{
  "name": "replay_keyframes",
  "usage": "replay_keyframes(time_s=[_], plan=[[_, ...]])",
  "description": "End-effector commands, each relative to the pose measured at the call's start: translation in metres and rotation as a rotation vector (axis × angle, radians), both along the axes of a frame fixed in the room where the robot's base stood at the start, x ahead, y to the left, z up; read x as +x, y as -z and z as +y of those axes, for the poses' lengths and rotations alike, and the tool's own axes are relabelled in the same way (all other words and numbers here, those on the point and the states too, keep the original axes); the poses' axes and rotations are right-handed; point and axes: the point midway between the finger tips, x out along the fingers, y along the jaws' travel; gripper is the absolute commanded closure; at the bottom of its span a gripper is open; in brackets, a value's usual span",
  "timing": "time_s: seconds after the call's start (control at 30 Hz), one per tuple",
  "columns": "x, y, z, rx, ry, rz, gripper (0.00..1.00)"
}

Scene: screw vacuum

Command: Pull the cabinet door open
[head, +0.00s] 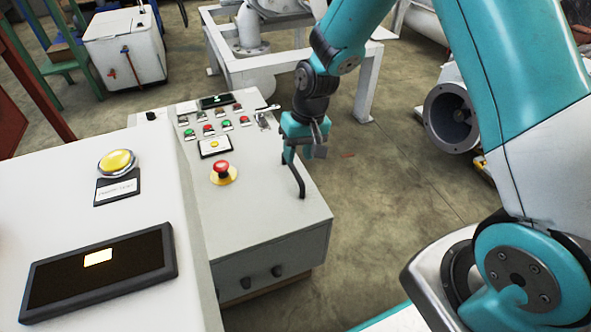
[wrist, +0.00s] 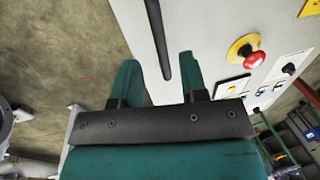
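The grey control cabinet (head: 265,215) stands in the middle of the head view. A long black handle (head: 298,180) runs along the right part of its top panel. My gripper (head: 303,154) is over the far end of this handle, pointing down. In the wrist view my gripper (wrist: 160,68) has its two teal fingers spread apart. The black handle (wrist: 156,35) lies in the gap between them, touching neither finger as far as I can see. The depth of the fingers around the handle is hard to tell. The cabinet looks closed.
A red emergency button (head: 221,167) and several small buttons are on the panel left of the handle. A console with a yellow button (head: 117,161) stands at the left. A white frame (head: 365,90) is behind. The floor (head: 400,200) right of the cabinet is clear.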

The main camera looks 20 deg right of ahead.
Motion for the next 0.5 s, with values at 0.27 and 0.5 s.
replay_keyframes(time_s=[0.27, 0.5], plan=[[0.0, 0.036, 0.007, 0.0, -0.001, 0.0, 0.6], [0.0, 0.039, 0.008, 0.0, 0.0, -0.001, 0.6]])
